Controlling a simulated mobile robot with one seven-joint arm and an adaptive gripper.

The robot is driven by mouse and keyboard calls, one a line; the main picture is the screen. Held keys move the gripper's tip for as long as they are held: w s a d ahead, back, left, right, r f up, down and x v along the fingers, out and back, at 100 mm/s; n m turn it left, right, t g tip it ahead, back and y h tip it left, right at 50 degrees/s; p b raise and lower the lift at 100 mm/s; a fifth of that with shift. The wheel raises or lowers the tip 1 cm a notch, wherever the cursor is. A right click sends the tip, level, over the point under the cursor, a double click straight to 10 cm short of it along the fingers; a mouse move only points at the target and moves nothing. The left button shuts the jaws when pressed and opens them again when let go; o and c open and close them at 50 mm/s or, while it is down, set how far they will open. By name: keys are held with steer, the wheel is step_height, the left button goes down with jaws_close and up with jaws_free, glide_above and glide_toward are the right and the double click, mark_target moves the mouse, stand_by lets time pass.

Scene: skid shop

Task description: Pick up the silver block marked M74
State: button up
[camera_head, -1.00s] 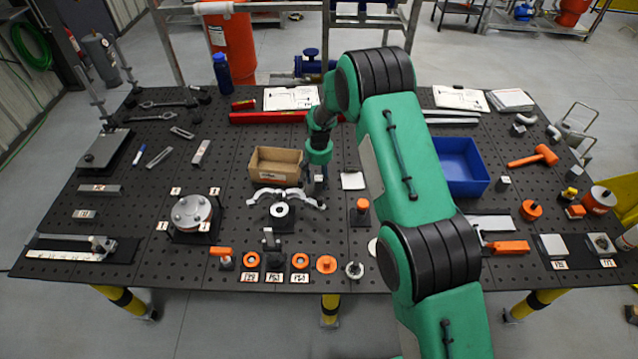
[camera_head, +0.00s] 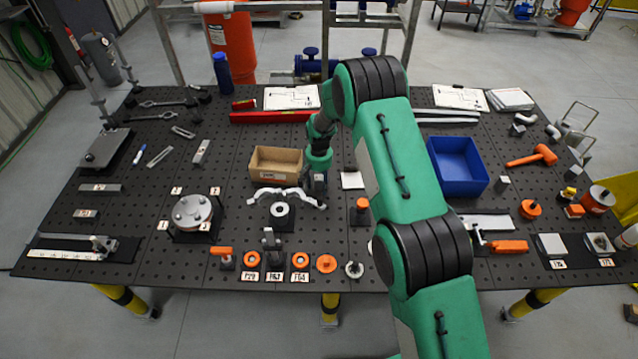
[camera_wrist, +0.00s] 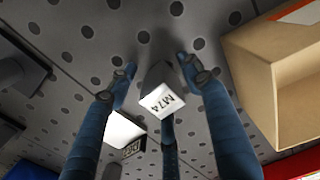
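The silver block marked M74 (camera_wrist: 163,99) stands on the perforated table in the wrist view, its light marked face toward the camera and its side dark. My gripper (camera_wrist: 160,70) has blue-grey fingers. Two fingertips are on either side of the block, with visible gaps between them and it. A third finger (camera_wrist: 169,135) is on the near side of the block; whether it touches is unclear. In the head view my gripper (camera_head: 316,186) is low over the table, just right of the cardboard box, and I cannot make out the block there.
The open cardboard box (camera_head: 275,178) is close to my gripper and fills the right of the wrist view (camera_wrist: 250,85). A silver pronged part (camera_head: 283,208) lies just in front. A blue bin (camera_head: 462,190) stands farther right. A white piece (camera_wrist: 120,130) lies near the left finger.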

mark_target(319, 178)
jaws_close()
steer(key=shift+r, duration=0.1)
steer(key=shift+r+b, duration=0.65)
steer(key=shift+r, duration=4.3)
